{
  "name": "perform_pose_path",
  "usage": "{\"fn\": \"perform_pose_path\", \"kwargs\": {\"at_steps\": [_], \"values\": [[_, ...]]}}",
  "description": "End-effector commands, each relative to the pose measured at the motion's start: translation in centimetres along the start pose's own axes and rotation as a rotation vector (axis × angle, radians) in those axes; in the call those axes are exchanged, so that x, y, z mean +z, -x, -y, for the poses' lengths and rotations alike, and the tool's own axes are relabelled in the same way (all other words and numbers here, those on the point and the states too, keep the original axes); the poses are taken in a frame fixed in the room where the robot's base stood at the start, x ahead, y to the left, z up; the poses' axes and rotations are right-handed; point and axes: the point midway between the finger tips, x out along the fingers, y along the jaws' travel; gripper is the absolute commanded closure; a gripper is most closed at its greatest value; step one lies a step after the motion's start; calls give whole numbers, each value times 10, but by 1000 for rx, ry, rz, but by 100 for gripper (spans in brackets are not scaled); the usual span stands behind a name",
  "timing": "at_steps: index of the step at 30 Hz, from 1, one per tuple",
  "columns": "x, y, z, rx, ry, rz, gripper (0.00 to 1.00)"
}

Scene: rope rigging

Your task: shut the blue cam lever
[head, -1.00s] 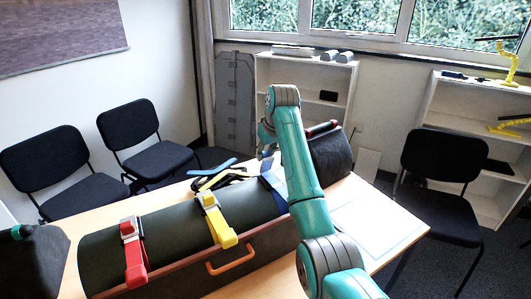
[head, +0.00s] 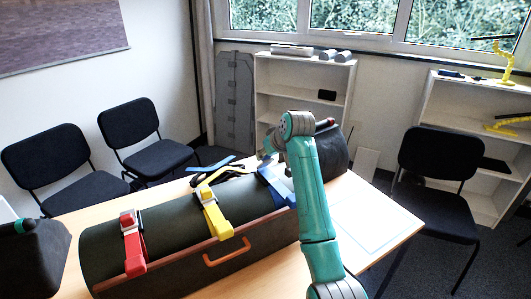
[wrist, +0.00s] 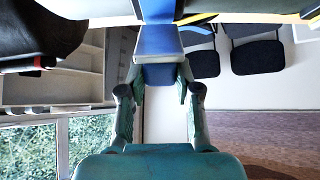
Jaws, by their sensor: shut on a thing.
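The blue cam lever (wrist: 160,75) shows in the wrist view as a blue block under a pale grey plate, between my gripper's fingers (wrist: 160,92). My gripper is shut on it, with one finger on each side. A wide blue strap part (wrist: 160,40) lies just beyond it. In the head view the blue strap (head: 276,187) crosses the right part of a dark green roll (head: 175,226). My gripper (head: 268,155) is above that strap, partly hidden behind my teal arm. The lever's exact angle is hard to tell.
A yellow strap (head: 217,215) and a red strap (head: 134,252) cross the roll to the left. Loose strap ends lie behind it. An orange handle (head: 226,252) sticks out at the front. A dark block (head: 330,157) stands at the right end. Pale sheets (head: 375,222) lie on the table.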

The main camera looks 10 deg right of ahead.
Motion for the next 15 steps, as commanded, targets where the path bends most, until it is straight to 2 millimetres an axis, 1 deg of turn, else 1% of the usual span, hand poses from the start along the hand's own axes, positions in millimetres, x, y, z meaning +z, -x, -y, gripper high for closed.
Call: {"fn": "perform_pose_path", "kwargs": {"at_steps": [1, 5, 15], "values": [[5, 0, 0, 0, -1, -28, 100], [10, 1, 0, -1, -1, -98, 100], [15, 3, 0, -1, 0, -188, 100]]}}
